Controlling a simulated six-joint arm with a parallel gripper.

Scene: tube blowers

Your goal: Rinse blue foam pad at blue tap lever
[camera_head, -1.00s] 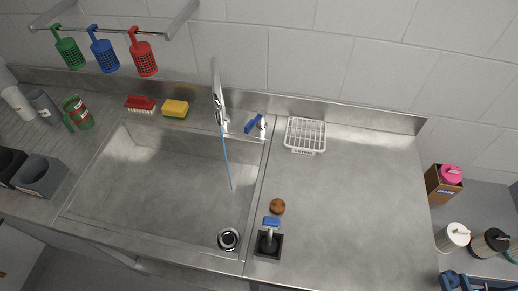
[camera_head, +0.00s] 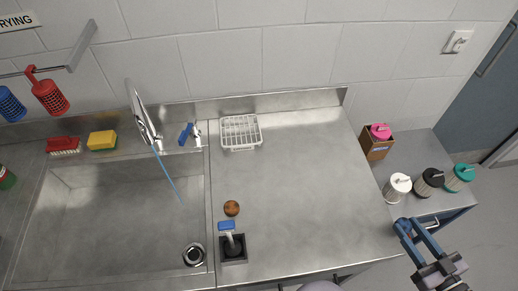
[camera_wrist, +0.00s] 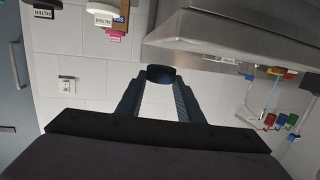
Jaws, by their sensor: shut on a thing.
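My gripper (camera_head: 416,227) is at the lower right, by the side counter and right of the steel worktop. In the wrist view my gripper (camera_wrist: 160,78) is shut on a dark blue, rounded piece (camera_wrist: 160,73) between its fingertips. It looks like the blue foam pad; its far side is hidden. The blue tap lever (camera_head: 186,134) sits on the tap base at the back edge of the sink, right of the tall spout (camera_head: 143,115), far left of my gripper. A thin blue streak (camera_head: 168,175) runs from the spout down into the sink (camera_head: 100,220).
A white wire rack (camera_head: 241,132), brown ball (camera_head: 232,208) and blue-topped tool in a black holder (camera_head: 228,228) stand on the worktop (camera_head: 310,190). The worktop's right half is clear. Pink, white, black and teal-topped filters stand along the side counter (camera_head: 422,207).

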